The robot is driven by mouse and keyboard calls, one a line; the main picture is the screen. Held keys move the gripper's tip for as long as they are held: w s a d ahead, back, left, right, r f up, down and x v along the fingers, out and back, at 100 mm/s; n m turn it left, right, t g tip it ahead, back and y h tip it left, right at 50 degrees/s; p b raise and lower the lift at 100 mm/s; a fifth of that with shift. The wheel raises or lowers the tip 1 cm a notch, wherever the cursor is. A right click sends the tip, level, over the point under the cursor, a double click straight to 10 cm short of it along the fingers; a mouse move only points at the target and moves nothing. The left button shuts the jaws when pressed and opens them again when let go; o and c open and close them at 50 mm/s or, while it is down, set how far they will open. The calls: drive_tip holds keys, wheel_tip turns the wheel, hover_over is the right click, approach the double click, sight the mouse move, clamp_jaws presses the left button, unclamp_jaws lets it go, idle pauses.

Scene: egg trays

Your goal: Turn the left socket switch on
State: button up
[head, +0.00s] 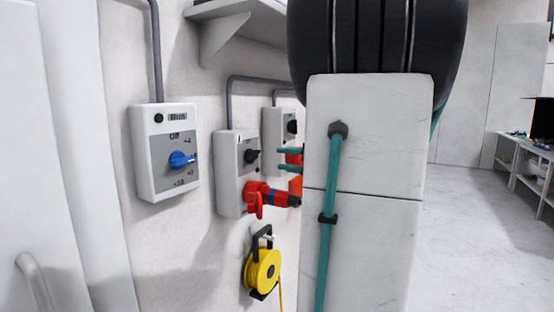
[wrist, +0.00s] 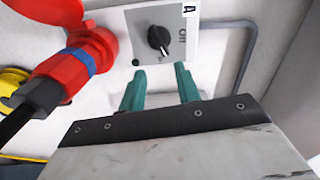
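The left socket switch is a light grey wall box (head: 232,177) with a black rotary knob (head: 252,156). Its red socket (head: 254,193) sits below the knob and holds a red plug with a blue band. In the wrist view the knob (wrist: 158,40) lies just beyond the fingertips, on a grey plate with the word "Off" at its right; the red plug (wrist: 85,58) is at the left. My gripper (head: 281,159) has its teal fingers apart and empty, pointing at the wall. The fingers (wrist: 157,82) appear short of the knob, with no visible contact.
A second socket box (head: 271,126) with a black knob stands behind, partly hidden by my arm. A "Run" box (head: 145,152) with a blue knob hangs at the left. A yellow cable reel (head: 263,271) hangs below. A shelf (head: 238,12) is above; open floor lies at right.

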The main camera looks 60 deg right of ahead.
sight(258, 156)
drive_tip(key=n, duration=0.1)
drive_tip(key=a+n, duration=0.1)
drive_tip(key=shift+s+r+n, duration=0.1)
drive_tip(key=shift+s+n, duration=0.2)
drive_tip(key=shift+w+a+n, duration=0.1)
drive_tip(key=shift+w+n, duration=0.1)
drive_tip(key=shift+n, duration=0.1)
drive_tip(key=w, duration=0.7)
drive_tip(key=shift+w+a, duration=0.15)
drive_tip(key=shift+a, duration=0.15)
clamp_jaws()
